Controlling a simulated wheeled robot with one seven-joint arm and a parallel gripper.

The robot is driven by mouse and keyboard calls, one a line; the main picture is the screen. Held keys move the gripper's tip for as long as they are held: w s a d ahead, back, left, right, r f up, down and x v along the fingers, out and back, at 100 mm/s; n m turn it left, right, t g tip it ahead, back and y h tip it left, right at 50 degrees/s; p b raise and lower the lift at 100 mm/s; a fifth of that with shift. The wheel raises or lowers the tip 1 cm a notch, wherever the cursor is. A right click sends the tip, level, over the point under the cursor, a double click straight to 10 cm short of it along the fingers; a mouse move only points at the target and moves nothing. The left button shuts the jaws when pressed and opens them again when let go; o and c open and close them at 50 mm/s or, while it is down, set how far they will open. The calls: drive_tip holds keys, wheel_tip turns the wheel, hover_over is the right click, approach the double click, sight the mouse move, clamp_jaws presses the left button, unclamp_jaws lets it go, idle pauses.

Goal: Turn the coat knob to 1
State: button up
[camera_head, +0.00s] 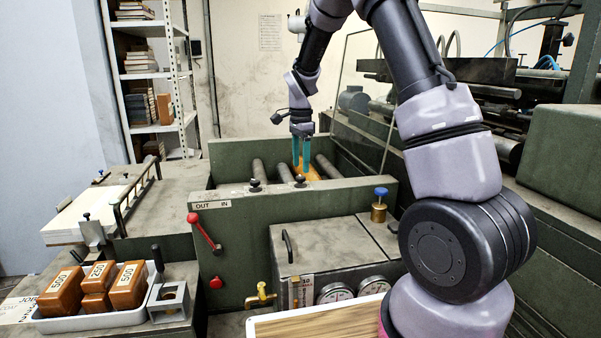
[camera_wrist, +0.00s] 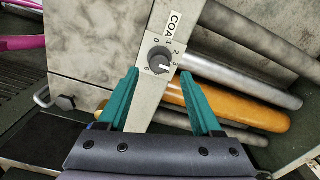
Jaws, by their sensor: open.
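The coat knob (camera_wrist: 159,60) is a small round grey knob on a pale strip, under a partly cut-off label reading "COA". Small digits ring it; its pointer setting is too small to read surely. My gripper (camera_wrist: 158,72) has two teal fingers, spread apart and empty. In the wrist view the fingertips appear on either side of the knob's lower part; I cannot tell how much depth separates them from it.
An orange roller (camera_wrist: 235,103) and grey rollers lie beside the strip. The green trough front wall (camera_head: 300,207) bears an OUT/IN label and a red lever (camera_head: 205,233). A white tray (camera_head: 90,322) of brown weights stands front left. Gauges (camera_head: 335,293) sit below the trough.

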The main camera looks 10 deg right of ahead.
sight(301, 176)
drive_tip(key=shift+f, duration=1.85)
clamp_jaws()
